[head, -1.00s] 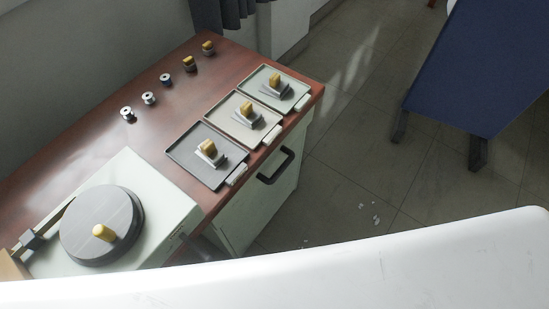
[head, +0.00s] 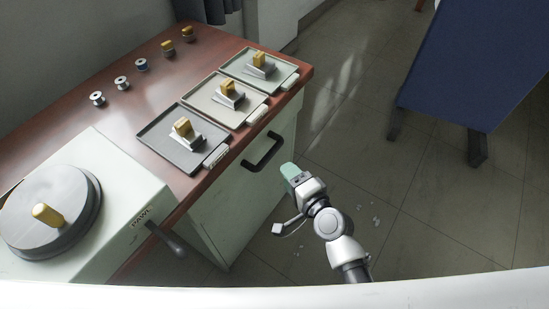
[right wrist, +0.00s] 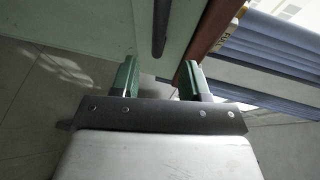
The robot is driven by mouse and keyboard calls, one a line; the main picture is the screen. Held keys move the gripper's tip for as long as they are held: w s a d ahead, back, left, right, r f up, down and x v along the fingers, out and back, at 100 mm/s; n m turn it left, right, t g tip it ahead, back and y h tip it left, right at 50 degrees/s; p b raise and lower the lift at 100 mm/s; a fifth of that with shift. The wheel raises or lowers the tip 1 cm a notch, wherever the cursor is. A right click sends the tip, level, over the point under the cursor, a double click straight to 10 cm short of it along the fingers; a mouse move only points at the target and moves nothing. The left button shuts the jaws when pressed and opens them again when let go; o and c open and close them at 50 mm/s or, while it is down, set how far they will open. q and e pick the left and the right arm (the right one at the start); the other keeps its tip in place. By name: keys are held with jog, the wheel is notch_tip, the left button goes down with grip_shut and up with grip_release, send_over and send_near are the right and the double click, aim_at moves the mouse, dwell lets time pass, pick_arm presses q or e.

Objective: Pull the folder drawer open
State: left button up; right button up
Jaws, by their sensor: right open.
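The drawer's pale green front (head: 236,195) is in the cabinet under the right end of the red-brown desk, and it looks closed. Its black bar handle (head: 262,152) is near the top of the front. My right gripper (head: 290,171), with green fingertips, is just right of the handle in the head view, apart from it. In the right wrist view my right gripper (right wrist: 159,72) is open and empty. The dark handle (right wrist: 162,27) is ahead, between the lines of the two fingers. The drawer's inside is hidden. My left gripper is not in view.
Three trays with yellow-handled stamps line the desk edge (head: 305,75) above the drawer. A pale box with a dark disc (head: 70,232) and side lever (head: 166,240) stands nearer. A blue panel (head: 480,65) is at right. The floor (head: 330,145) before the cabinet is clear except for small scraps.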

aim_at(272, 156)
jog(key=b+x, duration=0.1)
jog(key=x, duration=0.8)
jog(key=shift+f, duration=0.15)
jog(key=shift+w+a, duration=0.25)
jog(key=shift+w, duration=0.1)
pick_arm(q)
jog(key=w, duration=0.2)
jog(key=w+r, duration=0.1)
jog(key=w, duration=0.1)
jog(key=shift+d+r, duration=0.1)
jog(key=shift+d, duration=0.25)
pick_arm(e)
grip_shut()
